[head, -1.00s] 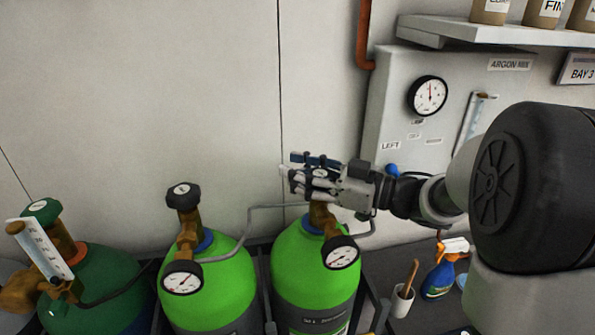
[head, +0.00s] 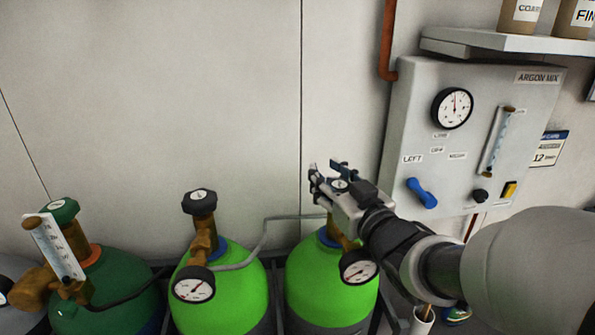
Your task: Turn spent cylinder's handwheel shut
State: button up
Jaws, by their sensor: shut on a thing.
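My gripper (head: 328,178) is at the top of the right bright green cylinder (head: 330,290) and is shut on that cylinder's handwheel (head: 341,186). Most of the handwheel is hidden by the fingers; a bit of its round top shows between them. A brass valve and a round gauge (head: 358,267) sit below. The left bright green cylinder (head: 225,297) has a free black handwheel (head: 200,201) and its own gauge (head: 193,285). Neither gauge's needle can be read clearly, and no visible mark tells which cylinder is spent.
A dark green cylinder (head: 110,292) with a flow tube (head: 55,248) stands at the left. A grey pipe (head: 262,238) runs between the bright green cylinders. A wall panel (head: 400,120) with a blue lever (head: 422,193) is at the right, below a shelf (head: 480,42).

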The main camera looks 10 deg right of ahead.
jog(key=shift+d+f+m+h, duration=0.15)
jog(key=shift+f+m+h, duration=0.25)
jog(key=shift+h, duration=0.2)
jog(key=o, duration=0.6)
jog(key=shift+o, duration=1.2)
jog(key=shift+s+r, duration=0.15)
jog(key=shift+s, duration=0.1)
jog(key=o, duration=0.3)
jog(key=shift+w, duration=0.1)
jog(key=shift+r, duration=0.15)
jog(key=shift+r, duration=0.15)
notch_tip(320, 180, up, 10)
jog(key=shift+c, duration=0.2)
